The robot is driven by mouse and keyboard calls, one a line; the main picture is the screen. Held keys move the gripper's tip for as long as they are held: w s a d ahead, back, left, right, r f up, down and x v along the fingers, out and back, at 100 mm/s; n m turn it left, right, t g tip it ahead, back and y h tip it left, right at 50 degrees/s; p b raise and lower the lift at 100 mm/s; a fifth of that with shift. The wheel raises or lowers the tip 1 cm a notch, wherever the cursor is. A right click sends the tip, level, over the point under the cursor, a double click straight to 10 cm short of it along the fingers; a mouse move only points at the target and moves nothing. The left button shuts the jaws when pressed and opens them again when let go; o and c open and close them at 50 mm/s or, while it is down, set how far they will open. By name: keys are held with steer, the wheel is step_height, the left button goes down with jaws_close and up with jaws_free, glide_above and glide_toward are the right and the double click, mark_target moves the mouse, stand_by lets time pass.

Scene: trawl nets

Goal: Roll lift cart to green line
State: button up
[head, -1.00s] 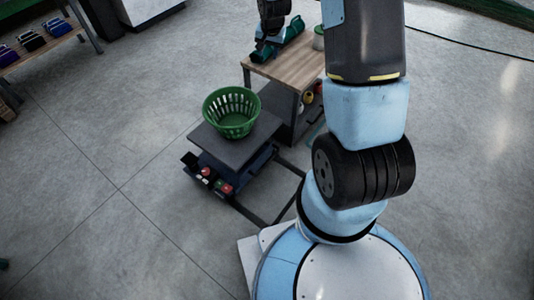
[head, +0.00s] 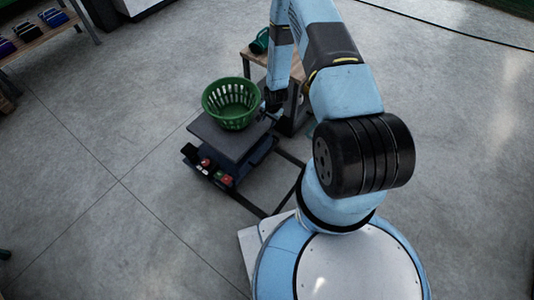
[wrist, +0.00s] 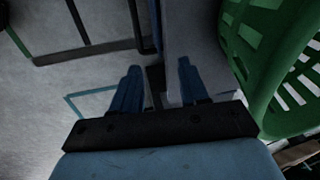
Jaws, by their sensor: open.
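The lift cart has a flat dark platform (head: 222,146) over a blue body, with red and dark parts on its near-left side. A green slatted basket (head: 231,104) stands on the platform. My gripper (head: 268,111) is low at the right side of the basket and partly hidden by my arm. In the wrist view its two blue fingers (wrist: 158,82) are apart, with a dark, narrow part between them; I cannot tell whether they touch it. The basket (wrist: 262,70) fills the right of that view. I cannot make out a green line for certain.
A wooden-topped table (head: 258,57) with a dark green item (head: 260,41) stands behind the cart. A dark frame (head: 245,204) lies low between cart and my base. A shelf with bins (head: 42,32) is at upper left. The floor on the left is clear.

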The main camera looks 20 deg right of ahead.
steer(key=m, duration=0.1)
glide_toward(266, 154)
steer(key=f, duration=0.2)
steer(key=w+f, duration=0.1)
steer(key=f, duration=0.5)
steer(key=shift+w+a+f, duration=0.2)
steer(key=shift+a, duration=0.15)
jaws_close()
stand_by(0.4)
